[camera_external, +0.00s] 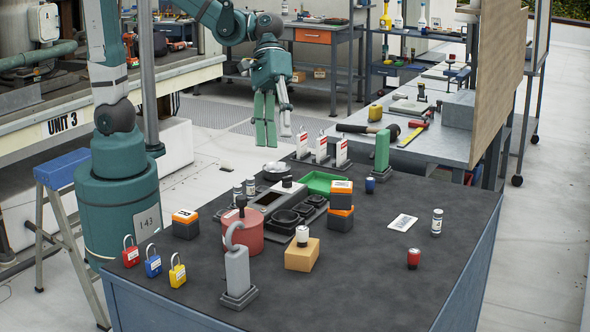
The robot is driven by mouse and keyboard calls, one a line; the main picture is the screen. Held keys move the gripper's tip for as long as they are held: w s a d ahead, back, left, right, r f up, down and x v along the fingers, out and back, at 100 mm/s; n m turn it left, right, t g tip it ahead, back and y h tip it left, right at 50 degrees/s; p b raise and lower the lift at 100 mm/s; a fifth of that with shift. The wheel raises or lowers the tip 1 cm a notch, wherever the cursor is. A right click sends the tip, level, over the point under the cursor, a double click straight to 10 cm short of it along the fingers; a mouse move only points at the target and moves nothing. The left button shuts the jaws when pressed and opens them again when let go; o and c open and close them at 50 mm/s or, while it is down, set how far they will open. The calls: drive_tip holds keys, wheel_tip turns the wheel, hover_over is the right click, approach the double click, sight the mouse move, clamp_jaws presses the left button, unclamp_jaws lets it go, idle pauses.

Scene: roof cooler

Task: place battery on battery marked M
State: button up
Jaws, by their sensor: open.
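Black batteries with orange tops stand on the dark tabletop (380,270). One battery (186,224) stands alone at the left, with a white label whose letter is too small to read surely. At the middle, an upper battery (342,194) sits on top of a lower battery (341,219), making a stack. I cannot make out which one is marked M.
White-and-red upright cards (321,149) and a green stand (382,152) are at the back. A green tray (319,183), a red pot (243,230), a grey hook stand (237,270) and a yellow box (302,255) crowd the middle. Padlocks (154,262) line the left edge. The front right is mostly clear.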

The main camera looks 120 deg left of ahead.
drive_tip(key=s+d+m+t+y, duration=0.1)
drive_tip(key=s+m+y, duration=0.1)
drive_tip(key=s+m, duration=0.4)
drive_tip(key=s+r+m+t+y, duration=0.1)
drive_tip(key=s+m+y, duration=0.2)
drive_tip(key=s+m, duration=0.4)
drive_tip(key=shift+s+d+r+t+y, duration=0.3)
drive_tip(key=shift+s+d+t, duration=0.1)
drive_tip(key=shift+s, duration=2.05)
